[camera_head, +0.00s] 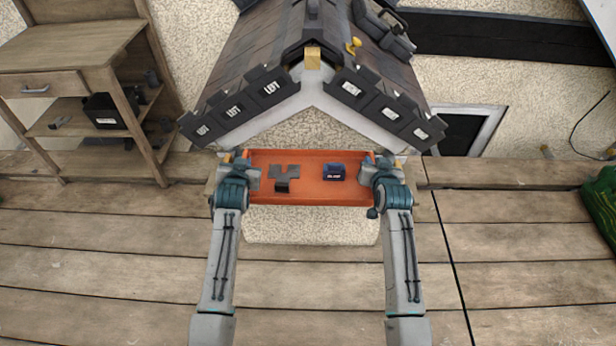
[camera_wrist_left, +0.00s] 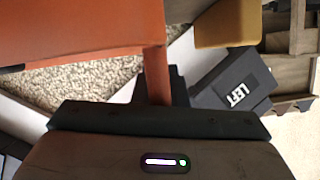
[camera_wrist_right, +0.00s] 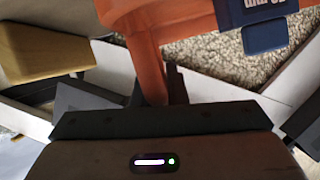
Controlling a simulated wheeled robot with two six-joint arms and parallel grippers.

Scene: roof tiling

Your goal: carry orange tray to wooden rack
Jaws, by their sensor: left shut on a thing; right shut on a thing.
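The orange tray (camera_head: 310,190) is in the middle of the head view, in front of the small tiled roof. A dark grey forked piece (camera_head: 284,178) and a blue box (camera_head: 334,172) lie in it. My left gripper (camera_head: 248,172) is shut on the tray's left end, and the left wrist view shows an orange bar (camera_wrist_left: 154,75) between its fingers. My right gripper (camera_head: 372,170) is shut on the right end, with an orange bar (camera_wrist_right: 150,70) between its fingers in the right wrist view. The wooden rack (camera_head: 75,75) stands at the upper left, apart from the tray.
The small roof (camera_head: 325,45) with dark tiles along its front edges stands close behind the tray. A black case (camera_head: 104,112) sits on the rack's lower shelf. A green object (camera_head: 603,200) is at the right edge. The plank floor (camera_head: 110,260) is clear at left.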

